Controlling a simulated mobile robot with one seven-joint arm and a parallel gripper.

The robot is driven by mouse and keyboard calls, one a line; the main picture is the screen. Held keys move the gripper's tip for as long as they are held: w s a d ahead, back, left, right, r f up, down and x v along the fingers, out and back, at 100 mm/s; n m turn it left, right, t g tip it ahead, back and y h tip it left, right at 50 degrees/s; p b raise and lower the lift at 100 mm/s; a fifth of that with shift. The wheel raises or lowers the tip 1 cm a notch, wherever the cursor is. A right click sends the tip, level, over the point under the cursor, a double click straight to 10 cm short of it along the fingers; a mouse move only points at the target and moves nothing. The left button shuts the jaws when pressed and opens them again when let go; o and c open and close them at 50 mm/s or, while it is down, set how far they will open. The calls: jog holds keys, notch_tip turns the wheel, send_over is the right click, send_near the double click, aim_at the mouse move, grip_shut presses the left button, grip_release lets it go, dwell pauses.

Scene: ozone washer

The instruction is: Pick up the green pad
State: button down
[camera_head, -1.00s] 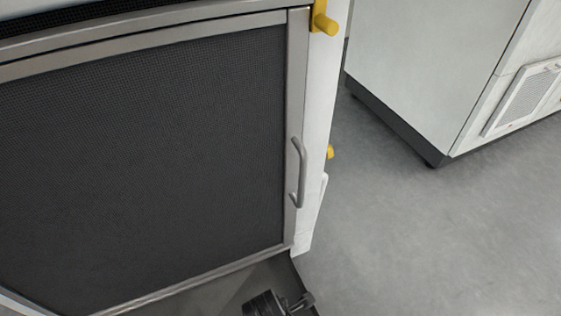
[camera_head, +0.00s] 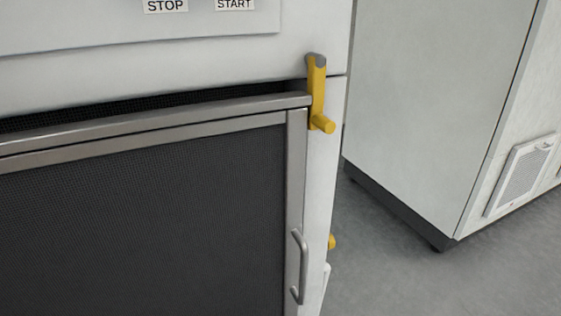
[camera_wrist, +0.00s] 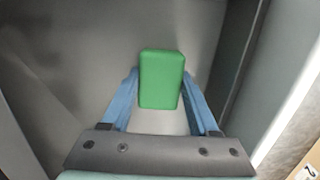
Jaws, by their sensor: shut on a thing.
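The green pad (camera_wrist: 161,78) is a small upright block with rounded edges in the middle of the wrist view. My gripper (camera_wrist: 160,92) has its two blue fingers against the left and right sides of the pad and is shut on it. The lower end of the pad sits between the fingers. Neither the pad nor my gripper shows in the head view.
In the head view a washer (camera_head: 150,75) with a dark mesh door (camera_head: 140,240), grey handle (camera_head: 299,267) and yellow latch (camera_head: 318,95) fills the left. A pale cabinet (camera_head: 430,100) stands right. Grey floor (camera_head: 385,275) lies between them.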

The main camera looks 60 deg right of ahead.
jog(key=shift+r, duration=0.1)
notch_tip(320, 180, up, 10)
jog(key=p, duration=0.7)
